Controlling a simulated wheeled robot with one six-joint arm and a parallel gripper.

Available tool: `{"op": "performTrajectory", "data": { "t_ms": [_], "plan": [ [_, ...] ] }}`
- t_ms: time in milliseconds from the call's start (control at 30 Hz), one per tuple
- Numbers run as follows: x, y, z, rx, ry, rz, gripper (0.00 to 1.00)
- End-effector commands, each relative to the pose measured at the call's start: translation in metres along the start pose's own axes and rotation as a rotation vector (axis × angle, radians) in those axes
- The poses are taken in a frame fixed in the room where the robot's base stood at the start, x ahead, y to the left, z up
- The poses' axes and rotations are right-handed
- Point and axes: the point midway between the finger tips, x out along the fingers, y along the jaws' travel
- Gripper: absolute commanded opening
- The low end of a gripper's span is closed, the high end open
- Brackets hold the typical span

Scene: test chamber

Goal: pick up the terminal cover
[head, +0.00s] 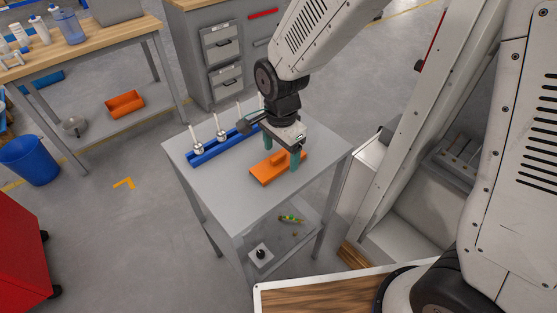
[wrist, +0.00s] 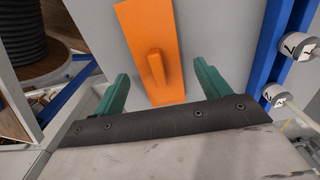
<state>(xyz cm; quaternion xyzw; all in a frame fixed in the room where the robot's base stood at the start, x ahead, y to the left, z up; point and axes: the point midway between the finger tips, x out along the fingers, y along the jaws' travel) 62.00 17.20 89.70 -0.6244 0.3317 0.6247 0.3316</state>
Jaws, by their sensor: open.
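The terminal cover is most likely the flat orange plate (head: 266,174) with a raised orange grip block in its middle, lying on the grey table (head: 220,182). In the wrist view the orange plate (wrist: 145,30) runs up from between the fingers, and its grip block (wrist: 157,68) stands between and ahead of the two green fingertips. My gripper (head: 281,151) is open above the plate, with its fingers on either side. It also shows in the wrist view (wrist: 159,85), and nothing is between its fingers' inner faces in contact. The exact height above the plate is hard to tell.
A blue rail (head: 208,153) with several white, numbered posts stands along the table's back left; it also shows in the wrist view (wrist: 272,50). Small items lie on the table's lower shelf (head: 275,240). The table's left front is clear.

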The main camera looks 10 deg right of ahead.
Motion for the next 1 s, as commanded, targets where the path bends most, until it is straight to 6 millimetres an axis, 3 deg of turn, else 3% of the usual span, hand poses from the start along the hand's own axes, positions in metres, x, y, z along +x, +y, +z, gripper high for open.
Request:
{"op": "performTrajectory", "data": {
  "t_ms": [133,367,533,1000],
  "plan": [
    [0.013,0.0,-0.0001,0.0,-0.001,-0.002,0.75],
    [0.0138,-0.0002,-0.0002,-0.001,0.0,-0.003,0.75],
    [0.0137,-0.0001,-0.0002,-0.001,0.0,-0.003,0.28],
    [0.0073,0.0,-0.0015,0.001,0.0,-0.004,0.27]
  ]
}}
